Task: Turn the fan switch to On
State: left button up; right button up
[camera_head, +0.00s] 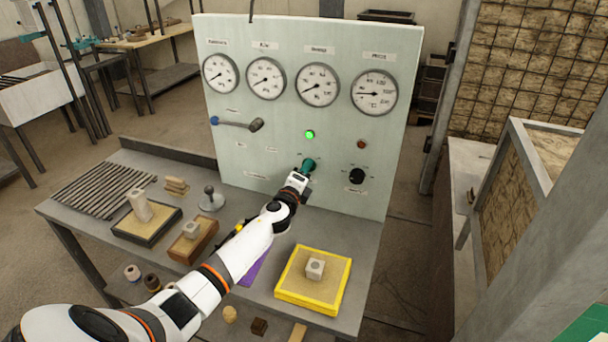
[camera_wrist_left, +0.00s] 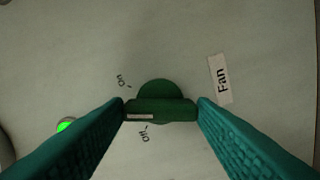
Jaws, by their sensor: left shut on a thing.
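The fan switch is a dark green round knob with a raised bar grip (camera_wrist_left: 160,108) on the pale panel (camera_head: 240,130). The "Fan" label (camera_wrist_left: 220,78) stands beside it in the left wrist view. "On" and "Off" labels are printed near the knob, and a pale mark on the bar's left end lies between them. My left gripper (camera_head: 307,166) is at the panel, its teal fingers shut on the ends of the bar. My right gripper is not in view.
A lit green lamp (camera_head: 310,134) sits above the switch, a dull red lamp (camera_head: 361,144) and a black knob (camera_head: 357,176) to its right. A lever (camera_head: 238,124) is at left. A yellow tray (camera_head: 335,300) and several blocks occupy the bench below.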

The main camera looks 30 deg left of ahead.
pick_arm(q)
jog(key=m, duration=0.4)
jog(key=shift+f+m, duration=0.1)
jog(key=shift+m, duration=0.6)
jog(key=o, duration=1)
jog(key=v, duration=0.7)
jog(key=shift+s, duration=0.25)
